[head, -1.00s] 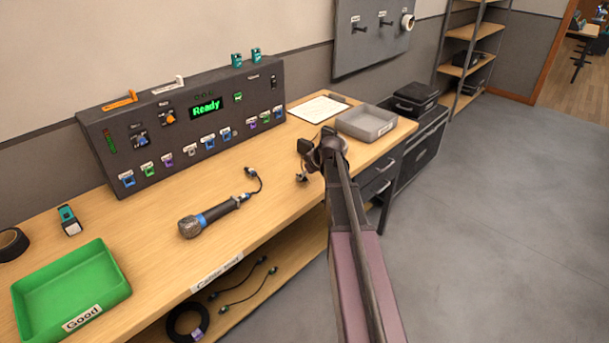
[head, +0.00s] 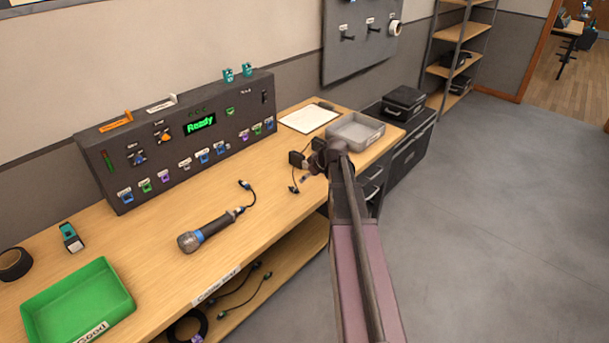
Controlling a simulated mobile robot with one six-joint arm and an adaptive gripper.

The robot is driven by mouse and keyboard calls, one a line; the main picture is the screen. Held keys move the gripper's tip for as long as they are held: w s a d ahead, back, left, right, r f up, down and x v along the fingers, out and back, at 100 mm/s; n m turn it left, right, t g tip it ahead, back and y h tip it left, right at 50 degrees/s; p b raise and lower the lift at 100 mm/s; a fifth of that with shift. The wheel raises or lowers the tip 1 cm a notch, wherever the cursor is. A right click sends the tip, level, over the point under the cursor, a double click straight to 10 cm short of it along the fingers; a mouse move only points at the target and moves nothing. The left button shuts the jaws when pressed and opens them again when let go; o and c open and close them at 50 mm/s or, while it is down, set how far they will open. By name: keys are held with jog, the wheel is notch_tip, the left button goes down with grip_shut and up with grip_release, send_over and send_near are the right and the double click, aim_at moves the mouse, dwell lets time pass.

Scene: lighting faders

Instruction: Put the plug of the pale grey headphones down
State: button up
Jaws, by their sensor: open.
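My gripper (head: 306,178) is over the right part of the wooden bench, seen small and mostly from behind my arm. It is open. A small dark plug-like piece (head: 293,189) shows just below and left of the gripper, seemingly on the bench top with a bit of thin cable. Whether a finger still touches it cannot be told. I cannot make out the pale grey headphones; my arm hides part of the bench's right end.
A grey tray (head: 372,134) and a clipboard (head: 308,118) lie behind the gripper. A control panel (head: 122,172) stands at the bench's back. A microphone (head: 205,233) with a short cable and a green tray (head: 112,318) are to the left. Bare bench (head: 150,220) lies between.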

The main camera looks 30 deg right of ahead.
jog(key=shift+p+v, duration=0.45)
jog(key=shift+v, duration=0.45)
jog(key=s+a+f+m+g+h, duration=0.1)
jog(key=s+a+m+g, duration=0.1)
jog(key=s+a, duration=0.7)
jog(key=s+a+f+m+g+h, duration=0.1)
jog(key=s+a+g, duration=0.3)
jog(key=s+a, duration=0.6)
jog(key=a+f+m, duration=0.1)
jog(key=a, duration=0.6)
jog(key=shift+f, duration=0.15)
jog(key=shift+w+r+p, duration=0.1)
jog(key=shift+r+p, duration=0.55)
